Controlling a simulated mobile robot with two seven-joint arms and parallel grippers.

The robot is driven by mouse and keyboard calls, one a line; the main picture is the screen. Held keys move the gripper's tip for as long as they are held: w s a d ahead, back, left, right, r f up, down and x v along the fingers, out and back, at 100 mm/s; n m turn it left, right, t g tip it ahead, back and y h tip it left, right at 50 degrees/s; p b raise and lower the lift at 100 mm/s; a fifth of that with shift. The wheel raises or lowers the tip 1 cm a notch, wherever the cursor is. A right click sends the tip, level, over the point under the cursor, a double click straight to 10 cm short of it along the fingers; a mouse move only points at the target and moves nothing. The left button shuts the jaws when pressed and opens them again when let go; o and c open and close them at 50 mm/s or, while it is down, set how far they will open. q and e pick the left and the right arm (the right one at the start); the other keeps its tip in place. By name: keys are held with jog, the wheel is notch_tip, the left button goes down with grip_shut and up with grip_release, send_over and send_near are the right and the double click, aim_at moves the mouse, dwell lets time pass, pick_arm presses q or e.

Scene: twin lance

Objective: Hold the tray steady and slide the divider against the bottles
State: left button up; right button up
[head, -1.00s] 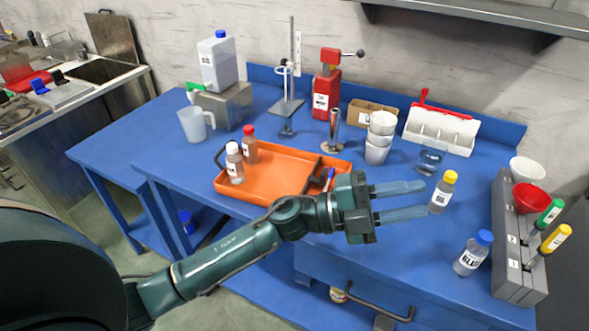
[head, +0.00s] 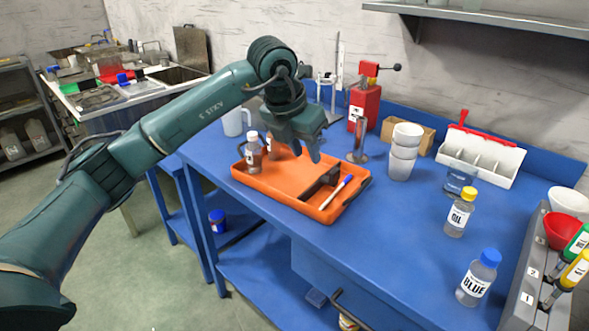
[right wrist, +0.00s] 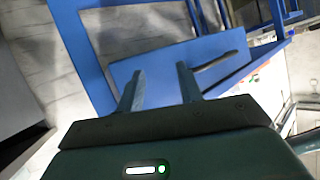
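The orange tray (head: 285,193) lies on the blue bench in the head view. A bottle with a white cap (head: 253,157) stands in its left part. A second bottle (head: 272,149) beside it is mostly hidden behind my left gripper. A dark divider-like piece (head: 322,184) lies across the tray's right part. My left gripper (head: 306,156) points down above the tray, between the bottles and the dark piece; one finger shows clearly, the other does not. My right gripper (right wrist: 160,76) shows only in the right wrist view, its two fingers apart with nothing between them.
A blue-and-white pen (head: 336,192) lies in the tray. White cups (head: 403,152), a metal cylinder (head: 358,142) and a red press (head: 363,106) stand behind it. A yellow-capped bottle (head: 460,213) and a blue-capped bottle (head: 478,278) stand to the right. Bench between is clear.

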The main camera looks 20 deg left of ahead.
aim_at(311, 186)
pick_arm(q)
jog(key=shift+y, duration=0.3)
jog(key=x, duration=0.8)
jog(key=a+x, duration=0.1)
jog(key=x, duration=0.4)
jog(key=shift+w+a, duration=0.1)
jog(key=shift+w, duration=0.2)
jog(key=shift+c, duration=0.5)
grip_shut()
jog(key=shift+o, duration=0.4)
grip_release()
